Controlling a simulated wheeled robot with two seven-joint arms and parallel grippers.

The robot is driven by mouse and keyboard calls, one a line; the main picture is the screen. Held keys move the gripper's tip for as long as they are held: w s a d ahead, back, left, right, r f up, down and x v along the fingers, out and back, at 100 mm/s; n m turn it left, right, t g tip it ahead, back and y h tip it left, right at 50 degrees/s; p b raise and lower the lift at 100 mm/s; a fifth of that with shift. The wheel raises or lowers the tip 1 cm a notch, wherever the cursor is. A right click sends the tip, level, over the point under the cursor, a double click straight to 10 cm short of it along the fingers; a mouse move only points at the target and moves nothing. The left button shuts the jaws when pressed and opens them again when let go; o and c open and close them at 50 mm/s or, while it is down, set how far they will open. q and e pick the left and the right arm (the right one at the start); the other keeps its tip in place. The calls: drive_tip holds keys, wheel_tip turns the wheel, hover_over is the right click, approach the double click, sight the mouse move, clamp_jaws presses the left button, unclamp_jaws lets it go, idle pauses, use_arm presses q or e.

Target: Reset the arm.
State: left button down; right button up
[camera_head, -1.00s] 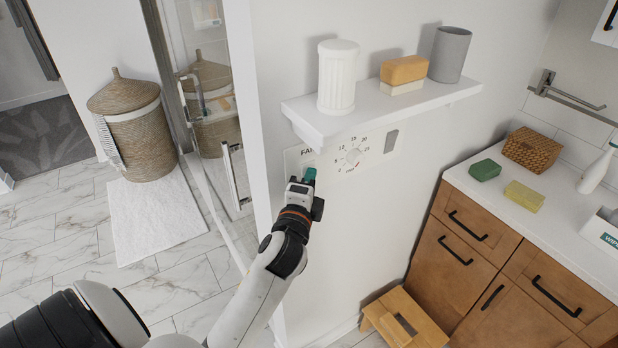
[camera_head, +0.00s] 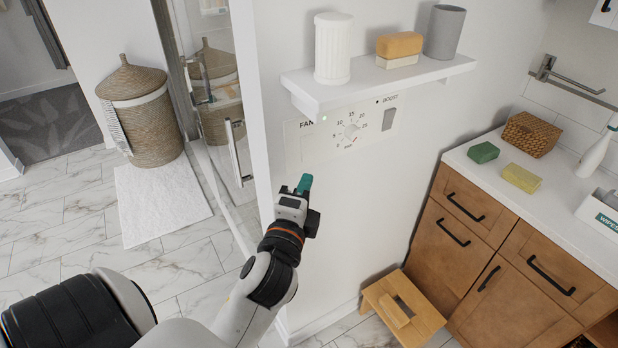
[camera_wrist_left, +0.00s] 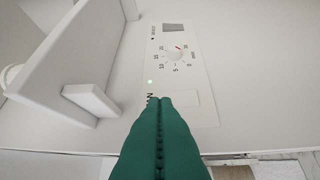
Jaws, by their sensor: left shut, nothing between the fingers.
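My left gripper (camera_head: 304,184) is in front of the white wall in the head view, below the fan control panel (camera_head: 318,146). Its green fingers are shut with nothing between them. They also show in the left wrist view (camera_wrist_left: 160,102), pressed together and pointing toward the panel (camera_wrist_left: 185,60). In the head view the fingertips are apart from the panel. The panel carries a round timer dial (camera_head: 351,131), a grey boost switch (camera_head: 389,119) and a small lit light (camera_head: 324,118) near the word FAN. My right gripper is not in view.
A white shelf (camera_head: 400,80) juts out above the panel, holding a white fluted cup, a soap-like block and a grey tumbler. A glass door (camera_head: 215,110) stands left. A wooden stool (camera_head: 400,310) and a counter with drawers (camera_head: 460,215) are to the right.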

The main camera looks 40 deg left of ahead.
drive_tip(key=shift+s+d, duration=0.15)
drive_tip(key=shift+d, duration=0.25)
